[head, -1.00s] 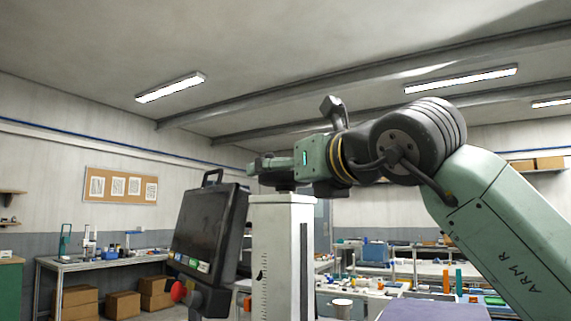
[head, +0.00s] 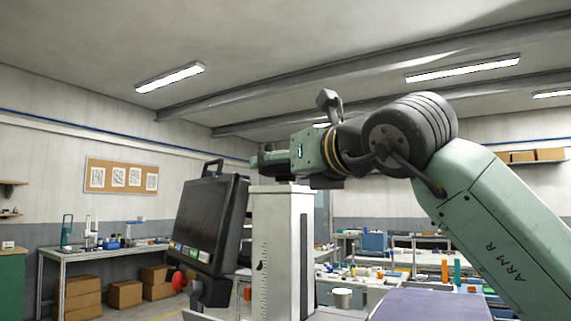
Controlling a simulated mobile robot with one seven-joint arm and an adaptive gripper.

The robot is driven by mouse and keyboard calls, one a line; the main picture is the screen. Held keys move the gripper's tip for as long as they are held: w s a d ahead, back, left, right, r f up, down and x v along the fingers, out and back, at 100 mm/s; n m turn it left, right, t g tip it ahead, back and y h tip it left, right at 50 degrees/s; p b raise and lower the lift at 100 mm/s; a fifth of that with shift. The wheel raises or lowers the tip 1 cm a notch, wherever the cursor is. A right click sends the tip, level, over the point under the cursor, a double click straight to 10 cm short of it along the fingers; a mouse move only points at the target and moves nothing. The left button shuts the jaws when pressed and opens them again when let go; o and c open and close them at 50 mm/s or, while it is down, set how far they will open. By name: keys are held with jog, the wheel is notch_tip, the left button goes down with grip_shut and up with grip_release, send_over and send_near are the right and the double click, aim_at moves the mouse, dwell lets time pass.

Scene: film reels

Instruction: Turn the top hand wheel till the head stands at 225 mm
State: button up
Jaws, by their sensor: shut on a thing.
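A white column (head: 281,235) stands in the middle of the head view. A scale of small marks runs down its left face with a dark pointer (head: 261,266) on it; the numbers are too small to read. My gripper (head: 268,160) is level over the column's top, coming in from the right, and is shut at the hand wheel there. The wheel is mostly hidden by the fingers; only a dark part (head: 281,180) shows between gripper and column top. The head is not clearly seen.
A dark control panel (head: 209,215) with a red button (head: 179,281) hangs just left of the column. A purple-grey surface (head: 430,305) lies low on the right. Benches with tools (head: 105,247) and cardboard boxes (head: 83,296) stand at the back.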

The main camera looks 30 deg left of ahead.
jog(key=shift+c, duration=1)
jog(key=shift+f+m+t+h+b, duration=0.15)
jog(key=shift+m+t+h+b, duration=0.25)
jog(key=shift+t+b, duration=0.4)
jog(key=shift+m+t+h+b, duration=0.3)
jog(key=shift+m+t+h, duration=0.2)
jog(key=shift+m+t, duration=0.15)
jog(key=shift+r+m+t+h, duration=0.2)
jog(key=shift+m+t+h, duration=0.2)
jog(key=shift+m+t, duration=0.05)
jog(key=shift+c, duration=0.2)
jog(key=o, duration=1.2)
